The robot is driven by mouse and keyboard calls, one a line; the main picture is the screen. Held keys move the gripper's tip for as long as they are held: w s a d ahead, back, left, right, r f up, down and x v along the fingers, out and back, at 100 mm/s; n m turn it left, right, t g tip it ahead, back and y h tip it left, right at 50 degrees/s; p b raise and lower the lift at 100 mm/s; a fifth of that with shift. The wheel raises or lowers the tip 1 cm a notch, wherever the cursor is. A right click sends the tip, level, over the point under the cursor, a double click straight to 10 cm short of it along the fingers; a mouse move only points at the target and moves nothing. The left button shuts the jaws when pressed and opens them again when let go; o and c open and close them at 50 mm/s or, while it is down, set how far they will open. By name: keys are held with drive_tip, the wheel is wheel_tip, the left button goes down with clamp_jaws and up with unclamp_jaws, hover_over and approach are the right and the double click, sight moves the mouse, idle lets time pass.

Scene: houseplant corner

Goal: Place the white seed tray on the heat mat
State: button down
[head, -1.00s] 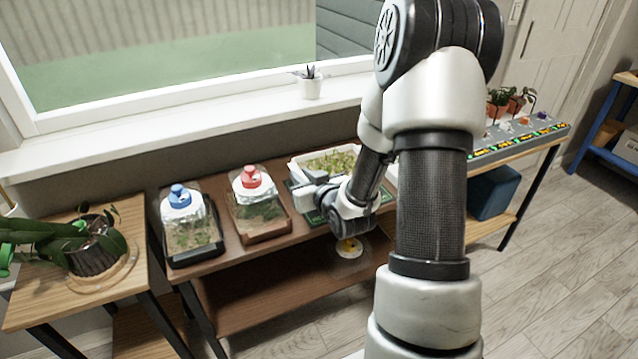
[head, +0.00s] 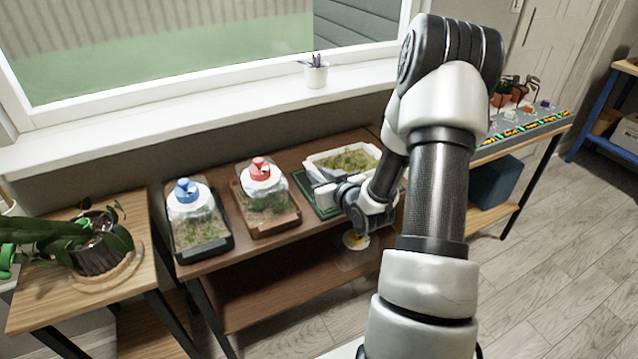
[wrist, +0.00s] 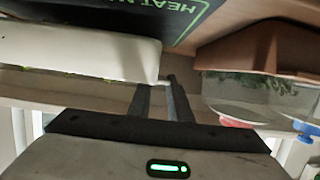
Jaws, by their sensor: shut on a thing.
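The white seed tray (head: 312,158), filled with green sprouts, is over the dark, green-edged heat mat (head: 300,183) on the brown shelf top. Bare mat shows at the tray's left and front. My gripper (head: 318,180) is at the tray's front left and shut on it. In the wrist view the white tray wall (wrist: 80,48) reaches the fingertips of my gripper (wrist: 165,82), and the lettered mat (wrist: 150,12) lies beyond. My arm hides the tray's right part. I cannot tell whether the tray's underside touches the mat.
Left of the mat stand two clear-covered trays, one with a red cap (head: 259,166) and one with a blue cap (head: 187,190). A yellow-centred disc (head: 355,240) is below the front edge. A small potted plant (head: 316,74) stands on the sill.

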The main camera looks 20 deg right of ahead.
wheel_tip(320, 180, down, 2)
drive_tip(key=shift+f, duration=0.1)
drive_tip(key=c, duration=1.6)
unclamp_jaws()
drive_tip(key=shift+c, duration=0.2)
drive_tip(key=p+v, duration=0.1)
drive_tip(key=v, duration=1.1)
